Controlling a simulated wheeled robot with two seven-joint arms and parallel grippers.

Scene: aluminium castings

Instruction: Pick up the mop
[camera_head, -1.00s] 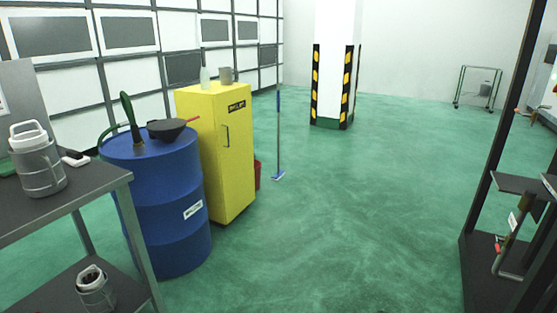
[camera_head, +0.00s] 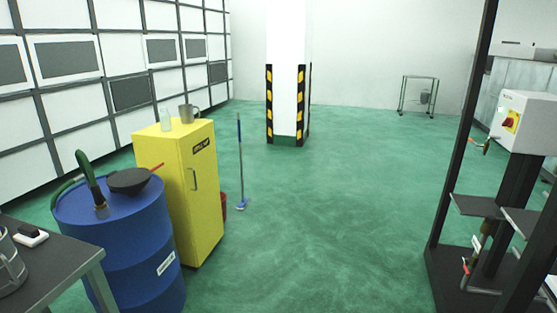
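The mop (camera_head: 240,170) stands upright on the green floor, just right of the yellow cabinet. It has a thin blue and grey handle and a flat blue-white head (camera_head: 241,206) on the floor. A red bucket (camera_head: 224,206) shows partly beside it, mostly hidden behind the cabinet. The mop is some distance ahead of me, left of the picture's middle. Neither of my grippers shows in the head view.
A yellow cabinet (camera_head: 205,205) and a blue drum (camera_head: 118,240) stand at left, with a grey table (camera_head: 60,262) nearer. A dark rack (camera_head: 437,285) stands at right. A striped pillar (camera_head: 287,110) is farther back. The middle floor (camera_head: 330,220) is clear.

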